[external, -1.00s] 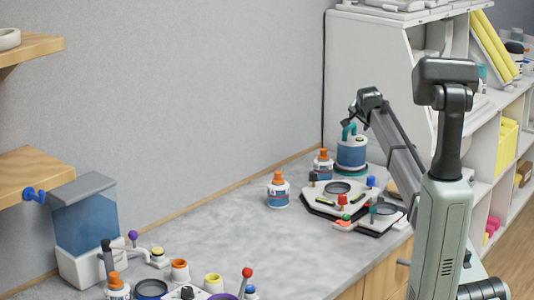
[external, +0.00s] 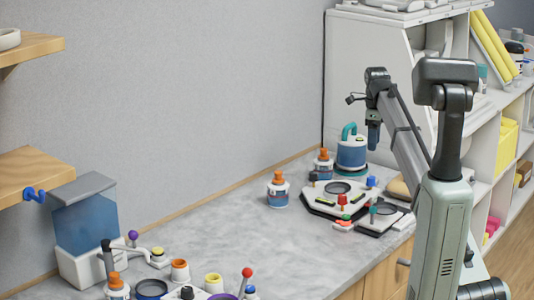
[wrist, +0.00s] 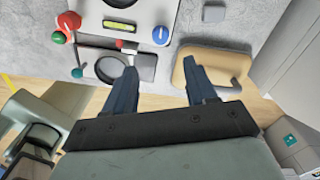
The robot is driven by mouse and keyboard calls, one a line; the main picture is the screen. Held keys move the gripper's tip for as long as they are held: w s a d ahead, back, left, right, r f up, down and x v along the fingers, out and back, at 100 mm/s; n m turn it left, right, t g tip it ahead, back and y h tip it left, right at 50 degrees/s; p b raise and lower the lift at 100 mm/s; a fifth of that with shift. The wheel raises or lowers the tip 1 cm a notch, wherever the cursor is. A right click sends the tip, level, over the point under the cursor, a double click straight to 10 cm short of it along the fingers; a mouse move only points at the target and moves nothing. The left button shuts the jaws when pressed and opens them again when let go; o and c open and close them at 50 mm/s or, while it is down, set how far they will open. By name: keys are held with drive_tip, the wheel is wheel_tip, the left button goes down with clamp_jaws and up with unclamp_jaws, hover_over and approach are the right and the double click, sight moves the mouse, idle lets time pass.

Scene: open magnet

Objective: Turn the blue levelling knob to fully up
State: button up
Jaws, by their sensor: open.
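The blue levelling knob (external: 371,181) stands at the right corner of a white levelling plate (external: 325,205) with a dark round opening. In the wrist view the blue knob (wrist: 160,35) has a pale mark on top, beside a yellow-green level vial. My gripper (external: 373,146) points down above the plate's back right part, apart from the knob. In the wrist view my gripper (wrist: 160,62) is open and empty. The knob lies beyond its fingertips, roughly midway between them sideways.
A smaller plate with a round opening (wrist: 145,68) and a tan block (wrist: 215,65) lie close to my fingers. A blue container with a teal handle (external: 351,153) and orange-capped bottles (external: 278,190) stand nearby. The counter's middle is clear.

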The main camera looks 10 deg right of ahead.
sight(371, 178)
wheel_tip(371, 178, down, 12)
drive_tip(key=shift+f, duration=0.15)
idle(0.3)
drive_tip(key=shift+c, duration=0.5)
clamp_jaws()
drive_tip(key=shift+n, duration=0.4)
